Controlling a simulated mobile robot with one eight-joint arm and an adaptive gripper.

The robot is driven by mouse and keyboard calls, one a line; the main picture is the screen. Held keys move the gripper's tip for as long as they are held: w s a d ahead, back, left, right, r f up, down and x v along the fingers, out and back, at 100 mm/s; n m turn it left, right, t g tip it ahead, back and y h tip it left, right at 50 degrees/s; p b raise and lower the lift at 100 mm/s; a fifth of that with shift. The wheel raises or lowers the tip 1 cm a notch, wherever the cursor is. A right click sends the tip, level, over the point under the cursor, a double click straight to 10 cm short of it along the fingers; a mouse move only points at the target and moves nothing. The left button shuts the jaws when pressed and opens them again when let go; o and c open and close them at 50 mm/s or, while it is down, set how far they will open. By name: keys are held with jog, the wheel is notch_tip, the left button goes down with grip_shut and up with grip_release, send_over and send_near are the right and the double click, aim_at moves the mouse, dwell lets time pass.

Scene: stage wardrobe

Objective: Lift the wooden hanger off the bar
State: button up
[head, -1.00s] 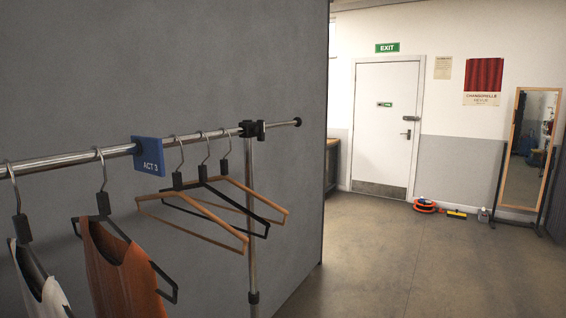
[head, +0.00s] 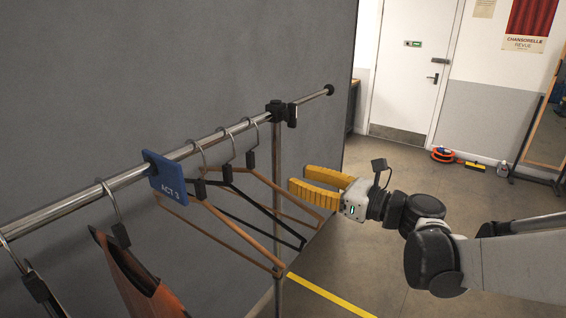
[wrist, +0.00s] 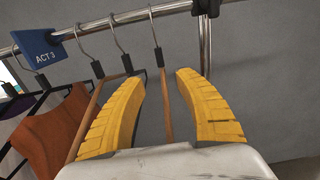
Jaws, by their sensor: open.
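Two wooden hangers and a black one hang empty by their hooks on the chrome bar (head: 85,196). The near wooden hanger (head: 240,233) is beside the blue ACT 3 tag. The far wooden hanger (head: 269,181) is nearest the upright post. The black hanger (head: 262,214) is between them. My gripper (head: 299,177) is open and empty, right of the hangers and below the bar. In the wrist view, the far wooden hanger (wrist: 166,105) shows edge-on in the gap between my fingertips (wrist: 156,82). I cannot tell whether it is physically between them. The near wooden hanger is partly behind the left finger.
The blue ACT 3 tag (head: 166,177) hangs on the bar. An orange garment (head: 137,282) hangs at the near left. A clamp (head: 281,113) joins bar and post. A grey partition (head: 190,70) stands behind.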

aim_at(253, 160)
jog(key=shift+w+a, duration=0.1)
jog(key=shift+a, duration=0.15)
jog(key=b+x, duration=0.1)
jog(key=x, duration=1.3)
jog(key=shift+w, duration=0.15)
grip_shut()
jog(key=shift+r, duration=0.2)
jog(key=shift+r+p, duration=1.2)
jog(key=shift+r, duration=0.4)
